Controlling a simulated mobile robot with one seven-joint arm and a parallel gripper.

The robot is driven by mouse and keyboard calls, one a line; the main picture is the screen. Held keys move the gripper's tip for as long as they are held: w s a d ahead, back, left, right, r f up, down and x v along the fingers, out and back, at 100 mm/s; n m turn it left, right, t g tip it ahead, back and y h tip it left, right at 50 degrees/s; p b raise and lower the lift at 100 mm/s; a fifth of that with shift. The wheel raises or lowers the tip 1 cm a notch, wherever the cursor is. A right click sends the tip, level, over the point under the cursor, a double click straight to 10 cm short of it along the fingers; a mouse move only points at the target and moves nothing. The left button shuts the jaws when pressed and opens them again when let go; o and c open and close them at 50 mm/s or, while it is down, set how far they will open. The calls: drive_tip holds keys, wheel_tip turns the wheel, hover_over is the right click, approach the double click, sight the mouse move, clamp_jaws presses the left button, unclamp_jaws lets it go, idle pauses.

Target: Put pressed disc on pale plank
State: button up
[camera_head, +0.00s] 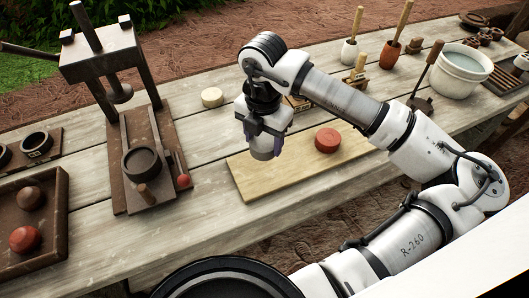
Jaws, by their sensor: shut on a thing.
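The pale plank (256,186) lies flat on the weathered table in the middle of the view. My gripper (265,142) points down above the plank's left half and is shut on a small grey disc-like piece (263,153). The fingers and wrist partly hide this piece. I cannot tell for certain that it is the pressed disc, or whether its underside touches the plank.
A cream disc (212,97) lies on the table behind my gripper. A dark press (135,190) stands left, near a brown tray (60,215) with two round lumps. A white water pot (460,75) and handled tools stand at the back right. The plank's front left is bare.

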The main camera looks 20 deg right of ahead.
sight(264, 168)
wheel_tip(264, 168, down, 7)
drive_tip(key=shift+p, duration=0.55)
drive_tip(key=shift+f+b, duration=0.25)
drive_tip(key=shift+b, duration=0.15)
drive_tip(key=o, duration=1.1)
drive_tip(key=shift+r, duration=0.1)
drive_tip(key=shift+r+p, duration=0.15)
drive_tip(key=shift+p, duration=0.15)
drive_tip(key=shift+r, duration=0.15)
wheel_tip(264, 168, up, 12)
drive_tip(key=shift+f+b, duration=0.15)
drive_tip(key=shift+b, duration=0.75)
